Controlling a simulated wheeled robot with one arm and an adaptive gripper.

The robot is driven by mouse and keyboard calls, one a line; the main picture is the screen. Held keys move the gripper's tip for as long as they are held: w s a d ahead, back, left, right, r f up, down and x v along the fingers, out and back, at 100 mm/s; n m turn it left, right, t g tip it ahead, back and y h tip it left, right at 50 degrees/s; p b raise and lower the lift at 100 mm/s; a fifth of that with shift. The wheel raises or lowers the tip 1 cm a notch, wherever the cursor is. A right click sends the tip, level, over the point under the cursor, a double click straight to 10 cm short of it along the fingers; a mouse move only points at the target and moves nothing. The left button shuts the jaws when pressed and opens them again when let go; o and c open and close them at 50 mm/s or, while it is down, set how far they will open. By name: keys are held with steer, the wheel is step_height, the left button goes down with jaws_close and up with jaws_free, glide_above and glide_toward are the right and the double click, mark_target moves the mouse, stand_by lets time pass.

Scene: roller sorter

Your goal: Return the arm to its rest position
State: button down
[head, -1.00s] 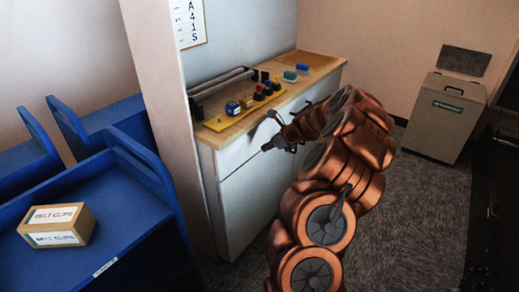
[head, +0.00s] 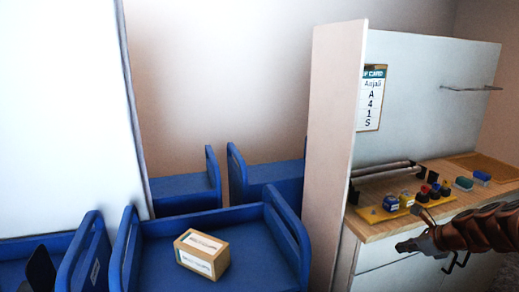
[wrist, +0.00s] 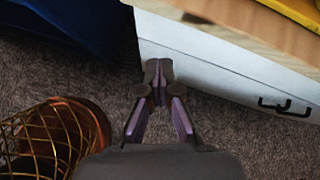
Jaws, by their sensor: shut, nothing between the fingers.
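My gripper (head: 408,246) shows at the right of the head view, in front of the wooden counter (head: 375,229). In the wrist view my gripper (wrist: 158,70) points down past the counter's edge, over the carpet. Its fingertips meet and nothing is between them. My copper-coloured arm enters from the right edge of the head view; most of it is out of the frame.
A white cabinet front with a dark handle (wrist: 285,107) is close by on the right. Blue carts stand at left, one holding a belt clips box (head: 202,254). Small coloured items line a yellow strip (head: 376,214) on the counter. Grey carpet (wrist: 225,145) is open below.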

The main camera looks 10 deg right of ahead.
steer(key=s+a+r+n+g+p, duration=0.1)
steer(key=s+a+r+n+g, duration=0.25)
steer(key=a, duration=0.55)
steer(key=s+a+r+n+y+p, duration=0.15)
steer(key=s+a+n, duration=0.25)
steer(key=a+n, duration=0.4)
steer(key=s+a+r+n+g+p, duration=0.15)
steer(key=s+a+r+n, duration=0.25)
steer(key=a, duration=0.6)
steer(key=s+a+r+n+g+h+p, duration=0.1)
steer(key=s+n, duration=0.5)
steer(key=s, duration=0.6)
steer(key=s+a+n+g+h+p, duration=0.2)
steer(key=s+n, duration=0.5)
steer(key=s, duration=0.5)
steer(key=shift+s+r+g+h+p, duration=0.4)
steer(key=shift+g+h, duration=0.5)
steer(key=shift+h, duration=0.05)
steer(key=shift+a+n, duration=0.1)
steer(key=shift+n, duration=0.15)
